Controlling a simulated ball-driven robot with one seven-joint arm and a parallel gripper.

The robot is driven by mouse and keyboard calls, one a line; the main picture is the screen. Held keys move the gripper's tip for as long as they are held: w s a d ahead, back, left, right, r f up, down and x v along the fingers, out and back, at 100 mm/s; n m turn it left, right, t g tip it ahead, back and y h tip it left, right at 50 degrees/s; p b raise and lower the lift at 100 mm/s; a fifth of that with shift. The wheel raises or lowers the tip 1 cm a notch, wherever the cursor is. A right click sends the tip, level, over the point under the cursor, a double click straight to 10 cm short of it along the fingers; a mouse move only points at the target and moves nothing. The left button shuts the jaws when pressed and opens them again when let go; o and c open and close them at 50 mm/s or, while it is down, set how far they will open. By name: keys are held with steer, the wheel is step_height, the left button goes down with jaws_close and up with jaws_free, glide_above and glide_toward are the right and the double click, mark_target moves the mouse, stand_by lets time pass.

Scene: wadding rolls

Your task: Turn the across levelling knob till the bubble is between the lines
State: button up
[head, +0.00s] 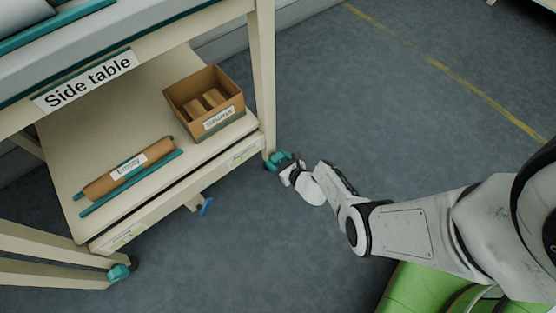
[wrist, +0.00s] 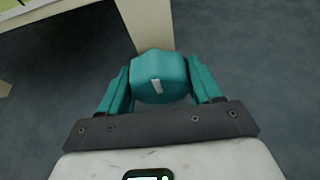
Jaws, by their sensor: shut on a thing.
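My gripper (head: 284,163) is down at the foot of the side table's right front leg (head: 263,80). In the wrist view its two teal fingers (wrist: 160,90) are closed on either side of a teal levelling knob (wrist: 158,68) with a pale mark on its face. The knob sits at the bottom of the cream leg. In the head view that knob is mostly hidden by the gripper. Another teal knob (head: 119,272) is at the foot of the left front leg. Pale level strips (head: 245,154) show on the shelf's front edge; no bubble can be made out.
The lower shelf (head: 95,160) holds a brown roll labelled Empty (head: 128,170), a teal bar (head: 130,183) and an open box labelled Shims (head: 205,103). The floor to the right is clear.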

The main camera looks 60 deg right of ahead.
steer(key=c, duration=0.4)
steer(key=shift+c, duration=0.2)
steer(key=shift+m+y, duration=0.6)
steer(key=shift+m, duration=0.3)
steer(key=shift+m+t+y+b, duration=0.35)
steer(key=shift+m+t+y, duration=0.35)
steer(key=shift+m, duration=0.4)
steer(key=o, duration=1)
